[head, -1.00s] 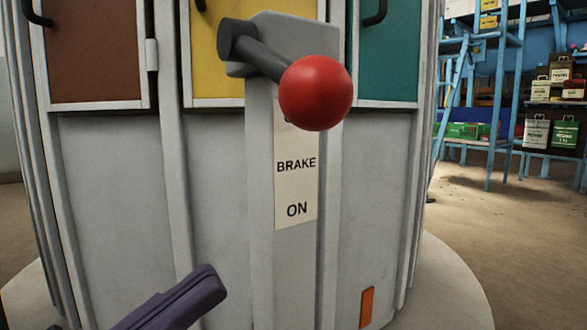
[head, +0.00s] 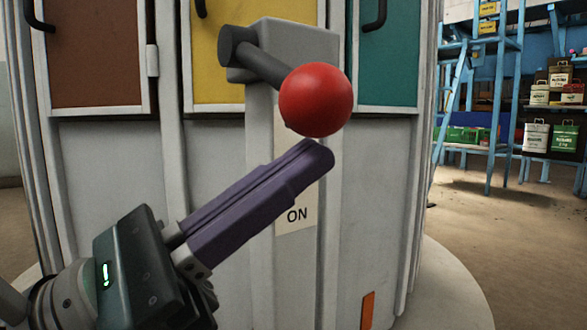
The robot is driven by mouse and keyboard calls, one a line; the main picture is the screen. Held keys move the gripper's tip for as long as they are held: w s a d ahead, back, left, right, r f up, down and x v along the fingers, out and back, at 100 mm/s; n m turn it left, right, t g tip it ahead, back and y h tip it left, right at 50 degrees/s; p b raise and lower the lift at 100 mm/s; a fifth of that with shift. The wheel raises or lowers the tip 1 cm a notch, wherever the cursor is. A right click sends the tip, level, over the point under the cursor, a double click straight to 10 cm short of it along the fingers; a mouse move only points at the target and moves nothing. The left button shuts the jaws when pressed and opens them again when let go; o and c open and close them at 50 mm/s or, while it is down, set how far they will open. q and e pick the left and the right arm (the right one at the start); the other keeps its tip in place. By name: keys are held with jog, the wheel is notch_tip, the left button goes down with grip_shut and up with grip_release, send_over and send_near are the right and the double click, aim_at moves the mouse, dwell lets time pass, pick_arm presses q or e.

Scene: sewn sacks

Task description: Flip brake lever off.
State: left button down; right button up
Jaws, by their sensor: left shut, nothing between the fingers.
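The brake lever (head: 262,68) is a dark grey rod with a round red knob (head: 316,99). It comes out of a grey bracket on the cabinet front and slants down to the right. A pale label (head: 297,215) below it shows "ON"; my gripper covers the rest of its text. My left gripper (head: 321,155) has purple fingers, shut and empty. Its tips point up and right, just under the knob. I cannot tell whether they touch it. My right gripper is not in view.
The grey cabinet (head: 110,190) has brown, yellow and teal doors (head: 384,60) with dark handles. The floor (head: 500,225) between is clear.

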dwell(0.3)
pick_arm(q)
jog(key=shift+s+d+r+n+t+p, duration=0.25)
jog(key=shift+r+n+t+p, duration=0.15)
jog(key=shift+n+t+p, duration=0.2)
jog(key=shift+s+r+n+y, duration=0.1)
jog(key=shift+r+n+y, duration=0.05)
jog(key=shift+n+y, duration=0.15)
jog(key=shift+s+d+r+n+t+p, duration=0.2)
jog(key=shift+s+r+n+t+p, duration=0.1)
jog(key=shift+r+n+t+p, duration=0.5)
notch_tip(320, 180, up, 11)
jog(key=s+d+n+t+y+p, duration=0.1)
jog(key=n+t+y+p, duration=0.5)
jog(key=n+p, duration=0.9)
jog(key=shift+s+y+p, duration=0.25)
jog(key=shift+y+p, duration=1.05)
jog(key=shift+y, duration=0.3)
jog(key=shift+d, duration=0.1)
